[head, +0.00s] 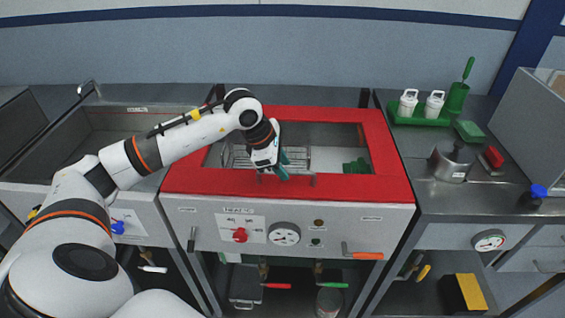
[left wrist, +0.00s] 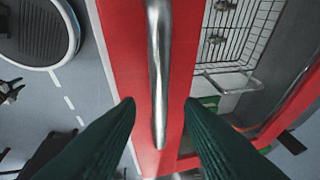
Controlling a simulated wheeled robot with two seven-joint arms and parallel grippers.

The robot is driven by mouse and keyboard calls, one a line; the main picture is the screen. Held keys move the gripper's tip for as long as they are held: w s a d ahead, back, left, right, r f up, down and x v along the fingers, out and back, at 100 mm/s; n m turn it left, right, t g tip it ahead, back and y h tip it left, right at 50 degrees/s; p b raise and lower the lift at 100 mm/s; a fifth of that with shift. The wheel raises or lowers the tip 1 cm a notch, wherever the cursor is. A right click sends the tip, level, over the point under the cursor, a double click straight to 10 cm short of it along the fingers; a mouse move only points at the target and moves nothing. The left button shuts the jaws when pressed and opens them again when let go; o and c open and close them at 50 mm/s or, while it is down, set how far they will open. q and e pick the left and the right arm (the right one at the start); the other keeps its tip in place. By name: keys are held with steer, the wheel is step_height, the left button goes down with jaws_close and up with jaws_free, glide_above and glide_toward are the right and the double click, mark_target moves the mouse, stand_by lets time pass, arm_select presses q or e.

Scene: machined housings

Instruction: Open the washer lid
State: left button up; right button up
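The washer lid (head: 385,150) is a red frame around a clear window, lying flat and closed on the washer. A metal bar handle runs along its front edge, largely hidden by my gripper in the head view. In the left wrist view the handle (left wrist: 158,75) stands out against the red lid (left wrist: 125,50). My left gripper (head: 284,172) is over the front middle of the lid, at the handle. Its two dark green fingers (left wrist: 159,105) are apart, one on each side of the bar, with gaps showing. My right gripper is in neither view.
Through the window a wire basket (head: 295,157) and a green item (head: 356,166) show. The washer's front panel (head: 335,222) carries a red knob (head: 240,235), a gauge (head: 284,233) and an orange-handled lever (head: 366,256). A pot (head: 452,162) and a green tray (head: 418,119) stand on the right counter.

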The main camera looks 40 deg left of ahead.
arm_select(q)
steer(key=shift+f, duration=0.25)
jaws_close()
steer(key=shift+w+r, duration=0.1)
